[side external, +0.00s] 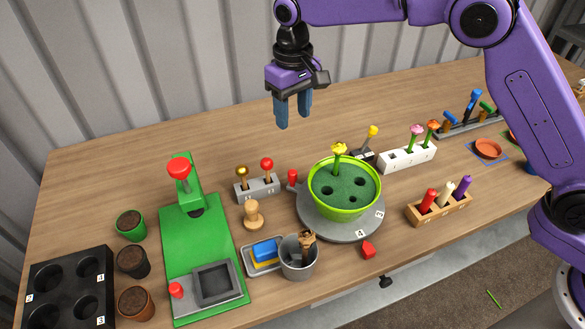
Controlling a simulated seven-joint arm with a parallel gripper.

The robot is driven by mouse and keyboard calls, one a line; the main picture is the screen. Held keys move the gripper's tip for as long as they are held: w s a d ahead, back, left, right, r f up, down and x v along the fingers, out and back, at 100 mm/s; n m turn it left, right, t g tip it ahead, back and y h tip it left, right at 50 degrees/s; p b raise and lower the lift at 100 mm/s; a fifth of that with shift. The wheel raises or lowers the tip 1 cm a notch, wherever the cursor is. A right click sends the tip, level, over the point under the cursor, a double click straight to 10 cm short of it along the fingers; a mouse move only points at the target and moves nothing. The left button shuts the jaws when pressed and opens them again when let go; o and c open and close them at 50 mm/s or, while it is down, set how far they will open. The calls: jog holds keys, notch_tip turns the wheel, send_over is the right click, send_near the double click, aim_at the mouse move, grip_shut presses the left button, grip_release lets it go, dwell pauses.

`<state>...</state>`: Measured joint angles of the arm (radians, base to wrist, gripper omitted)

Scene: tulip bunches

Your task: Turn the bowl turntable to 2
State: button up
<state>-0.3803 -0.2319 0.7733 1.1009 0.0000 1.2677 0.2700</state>
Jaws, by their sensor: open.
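A lime-green bowl (345,209) with dark holes in its green filling stands on a grey round turntable (312,222). One yellow flower (339,149) stands upright in the bowl. The turntable's rim has small white number labels; the one at the front (361,233) looks like 4, and the one at the right (379,214) is too small to read surely. A red pointer (368,249) lies on the table at the turntable's front. A red knob (292,178) shows at its back left. My gripper (292,122) is open and empty, pointing down above the table, behind and left of the bowl.
A grey block with gold and red knobs (257,187) and a wooden stamp (253,215) stand left of the turntable. A grey cup (299,266) is in front. A white flower block (408,157) and wooden marker rack (439,209) stand right. The back left table is clear.

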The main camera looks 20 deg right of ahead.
aim_at(292, 172)
notch_tip(292, 172, down, 18)
jog(key=shift+w+r, duration=0.1)
jog(key=shift+r, duration=0.15)
dwell(0.4)
grip_shut()
